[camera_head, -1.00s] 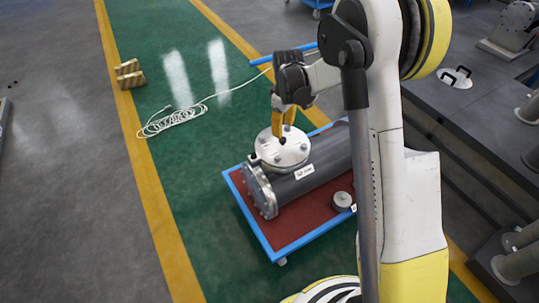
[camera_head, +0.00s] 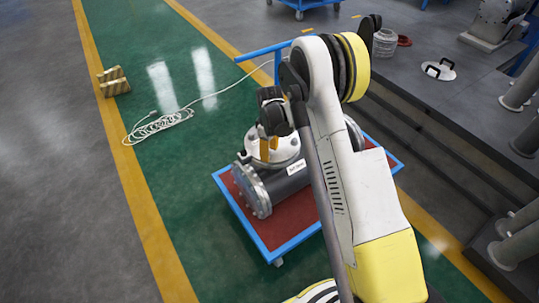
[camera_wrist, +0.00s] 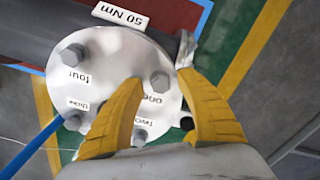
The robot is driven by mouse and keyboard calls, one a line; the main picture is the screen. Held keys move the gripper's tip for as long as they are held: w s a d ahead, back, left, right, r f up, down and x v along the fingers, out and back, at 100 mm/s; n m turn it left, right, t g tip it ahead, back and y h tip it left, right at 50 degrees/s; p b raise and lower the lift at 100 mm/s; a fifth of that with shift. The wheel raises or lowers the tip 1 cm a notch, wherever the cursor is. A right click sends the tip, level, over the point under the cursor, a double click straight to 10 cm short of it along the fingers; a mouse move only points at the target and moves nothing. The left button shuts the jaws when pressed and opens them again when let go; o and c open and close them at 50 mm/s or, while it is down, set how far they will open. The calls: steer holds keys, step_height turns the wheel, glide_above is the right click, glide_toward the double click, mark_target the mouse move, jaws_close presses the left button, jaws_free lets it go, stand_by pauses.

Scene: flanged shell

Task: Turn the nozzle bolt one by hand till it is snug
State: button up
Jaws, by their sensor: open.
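The round white nozzle flange (camera_wrist: 112,92) fills the middle of the wrist view, with hex bolts around its face labelled one to four. Nozzle bolt one (camera_wrist: 160,82) is beside the "one" label, between my fingertips. My gripper (camera_wrist: 158,80) is open, its yellow fingers either side of that bolt with gaps visible; I cannot tell how far above it they are. Bolt two (camera_wrist: 139,137) lies nearer the palm, beside one finger. In the head view my gripper (camera_head: 268,152) is over the flange (camera_head: 284,143) and hides part of it, including the bolts.
The grey shell (camera_head: 290,180) lies on a blue-framed cart (camera_head: 243,231) with a red top. A "50 Nm" label (camera_wrist: 120,15) is on the shell. A white cable (camera_head: 160,126) lies on the green floor. A stepped grey platform (camera_head: 440,110) stands at right.

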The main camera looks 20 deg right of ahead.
steer(key=shift+f, duration=0.1)
jaws_close()
stand_by(0.4)
steer(key=m, duration=0.5)
steer(key=shift+s+a+m, duration=0.1)
steer(key=shift+m, duration=0.3)
steer(key=m, duration=0.6)
steer(key=shift+a, duration=0.1)
stand_by(0.3)
jaws_free()
